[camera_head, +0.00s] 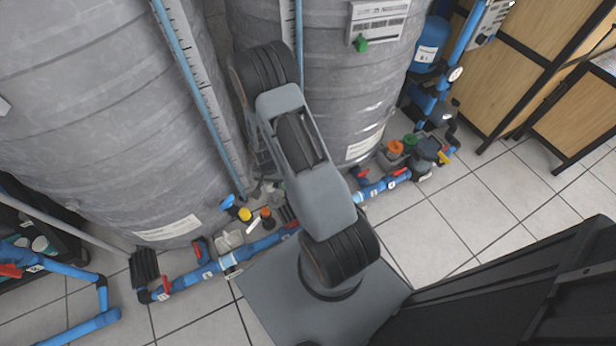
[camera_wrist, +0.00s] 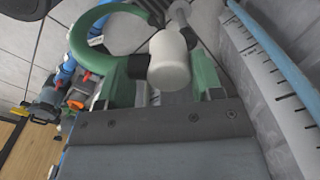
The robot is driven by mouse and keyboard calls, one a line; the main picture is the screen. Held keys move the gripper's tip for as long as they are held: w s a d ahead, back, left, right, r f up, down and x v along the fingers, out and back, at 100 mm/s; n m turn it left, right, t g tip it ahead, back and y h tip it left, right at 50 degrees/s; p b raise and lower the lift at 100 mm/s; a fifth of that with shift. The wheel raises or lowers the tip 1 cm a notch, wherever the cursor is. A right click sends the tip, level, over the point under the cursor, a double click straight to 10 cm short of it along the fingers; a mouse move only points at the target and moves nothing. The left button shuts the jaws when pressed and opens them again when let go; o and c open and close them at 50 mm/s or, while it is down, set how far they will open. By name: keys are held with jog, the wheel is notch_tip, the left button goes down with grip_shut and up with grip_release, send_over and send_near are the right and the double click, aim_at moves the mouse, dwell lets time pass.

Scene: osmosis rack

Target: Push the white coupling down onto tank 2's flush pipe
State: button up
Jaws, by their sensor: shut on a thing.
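The white coupling (camera_wrist: 170,60) is a short, pale cylinder in the wrist view, between the green fingers of my gripper (camera_wrist: 166,80). My gripper is shut on it. A grey pipe end (camera_wrist: 178,12) shows just beyond the coupling, close to it; I cannot tell whether they touch or whether this is the flush pipe. Two large grey tanks stand in the head view, one at left (camera_head: 90,100) and one in the middle (camera_head: 335,75); no readable number tells which is tank 2. My arm hides the gripper and coupling in the head view.
Blue pipes (camera_head: 265,244) with red, yellow and orange valve handles run along the tank bases. A green ring (camera_wrist: 84,38) curves beside the fingers. A ruled scale strip (camera_wrist: 285,100) runs close at right. Wooden cabinets (camera_head: 525,55) stand at right; tiled floor (camera_head: 500,205) is clear before them.

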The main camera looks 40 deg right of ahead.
jog(key=w+a+r+n, duration=0.2)
jog(key=a+r+n, duration=0.1)
jog(key=r, duration=0.5)
jog(key=w+a+r+n, duration=0.2)
jog(key=r+n, duration=0.3)
jog(key=r, duration=0.4)
jog(key=shift+w+a+n, duration=0.35)
jog(key=shift+a+n, duration=0.05)
jog(key=shift+a, duration=0.15)
jog(key=shift+d, duration=0.1)
